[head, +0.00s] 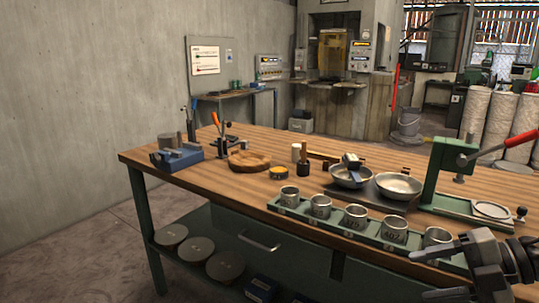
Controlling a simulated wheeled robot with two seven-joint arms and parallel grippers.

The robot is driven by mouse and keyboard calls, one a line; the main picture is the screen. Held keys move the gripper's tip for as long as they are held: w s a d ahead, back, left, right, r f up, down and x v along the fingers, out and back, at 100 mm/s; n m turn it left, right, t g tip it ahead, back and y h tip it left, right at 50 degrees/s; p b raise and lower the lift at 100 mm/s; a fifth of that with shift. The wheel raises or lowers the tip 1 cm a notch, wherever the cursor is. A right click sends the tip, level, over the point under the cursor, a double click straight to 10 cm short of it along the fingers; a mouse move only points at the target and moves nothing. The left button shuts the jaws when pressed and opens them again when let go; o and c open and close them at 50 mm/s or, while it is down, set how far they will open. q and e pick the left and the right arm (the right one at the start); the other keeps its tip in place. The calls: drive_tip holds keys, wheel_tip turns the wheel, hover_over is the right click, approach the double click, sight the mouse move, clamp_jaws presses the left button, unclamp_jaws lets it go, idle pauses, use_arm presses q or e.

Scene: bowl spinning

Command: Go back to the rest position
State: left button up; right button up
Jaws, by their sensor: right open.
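My right gripper (418,276) is at the bottom right, in front of the workbench's (200,192) front edge. Its two fingers point left and are apart, with nothing visible between them. The right end of its arm is cut off by the picture edge. My left gripper is not in view. Two shallow metal bowls, a left one (340,184) and a right one (398,190), stand on a dark plate on the bench.
Several metal cups (320,207) stand in a green tray (334,223) along the front edge. A green lever press (441,178) with a red handle stands at the right. A wooden block (248,161) and blue fixture (181,159) are farther left. The floor at lower left is clear.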

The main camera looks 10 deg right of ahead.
drive_tip(key=s+a+f+m+t+h, duration=0.3)
drive_tip(key=f+m+t, duration=0.1)
drive_tip(key=f+m, duration=0.45)
drive_tip(key=s+a+f+m+t+h, duration=0.25)
drive_tip(key=f+m+t, duration=0.25)
drive_tip(key=f+m, duration=0.3)
drive_tip(key=s+a+f+m+g+h, duration=0.1)
drive_tip(key=s+a+f+m+g, duration=0.1)
drive_tip(key=a, duration=0.4)
drive_tip(key=s+a+f+m+g+h, duration=0.1)
drive_tip(key=s+a+f+m+g, duration=0.1)
drive_tip(key=a+m, duration=0.5)
drive_tip(key=shift+s+f, duration=0.8)
drive_tip(key=shift+s, duration=0.35)
